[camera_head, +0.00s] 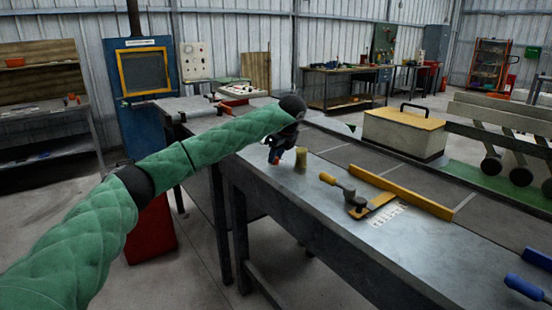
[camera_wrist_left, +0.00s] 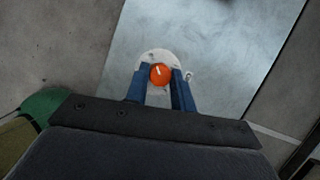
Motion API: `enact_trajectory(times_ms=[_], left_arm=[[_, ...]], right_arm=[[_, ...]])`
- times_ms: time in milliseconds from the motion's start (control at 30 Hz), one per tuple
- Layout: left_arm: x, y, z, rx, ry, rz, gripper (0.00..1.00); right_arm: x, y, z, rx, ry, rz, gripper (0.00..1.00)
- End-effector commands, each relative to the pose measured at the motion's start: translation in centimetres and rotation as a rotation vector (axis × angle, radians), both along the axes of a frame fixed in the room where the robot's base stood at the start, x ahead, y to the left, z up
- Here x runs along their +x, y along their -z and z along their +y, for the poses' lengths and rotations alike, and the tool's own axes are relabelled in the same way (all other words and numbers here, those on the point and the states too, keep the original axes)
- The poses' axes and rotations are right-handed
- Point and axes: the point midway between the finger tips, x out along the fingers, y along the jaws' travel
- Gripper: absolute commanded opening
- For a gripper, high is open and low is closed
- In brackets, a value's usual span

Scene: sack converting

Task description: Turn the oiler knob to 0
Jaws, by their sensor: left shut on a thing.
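The oiler knob (camera_wrist_left: 160,73) is a round orange knob with a short white pointer mark on its top. It sits over a pale round base plate (camera_wrist_left: 150,56) on the grey metal bench. My left gripper (camera_wrist_left: 160,82) is shut on the knob, one blue finger on each side of it. In the head view my left gripper (camera_head: 276,157) points down at the bench's near left edge, and the knob is mostly hidden there. Any scale numbers around the knob are too small to read. My right gripper is not in view.
A tan cylinder (camera_head: 300,160) stands just right of my left gripper. A wooden-handled tool (camera_head: 350,198), a yellow bar (camera_head: 400,192) and a beige box with a yellow lid (camera_head: 405,132) are farther right. Blue-handled tools (camera_head: 525,288) lie at the lower right.

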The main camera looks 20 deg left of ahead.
Motion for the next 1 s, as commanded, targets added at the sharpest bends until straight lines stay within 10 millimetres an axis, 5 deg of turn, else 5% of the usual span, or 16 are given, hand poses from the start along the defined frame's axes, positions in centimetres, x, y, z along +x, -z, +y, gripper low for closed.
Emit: enact_trajectory(times_ms=[533, 567, 667, 1000], left_arm=[[0.02, 0.0, 0.0, 0.0, -0.026, 0.0, 0.02], [0.02, 0.0, -0.01, 0.0, -0.026, 0.0, 0.28], [0.02, 0.0, -0.01, 0.0, -0.025, 0.0, 0.46], [-0.03, -0.3, -0.15, 0.0, -0.024, 0.0, 0.46]], right_arm=[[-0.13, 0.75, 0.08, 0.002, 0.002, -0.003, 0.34], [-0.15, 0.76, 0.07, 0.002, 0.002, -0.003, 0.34], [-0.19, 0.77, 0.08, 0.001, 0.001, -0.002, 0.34], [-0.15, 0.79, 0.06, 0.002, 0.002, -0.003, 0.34]])
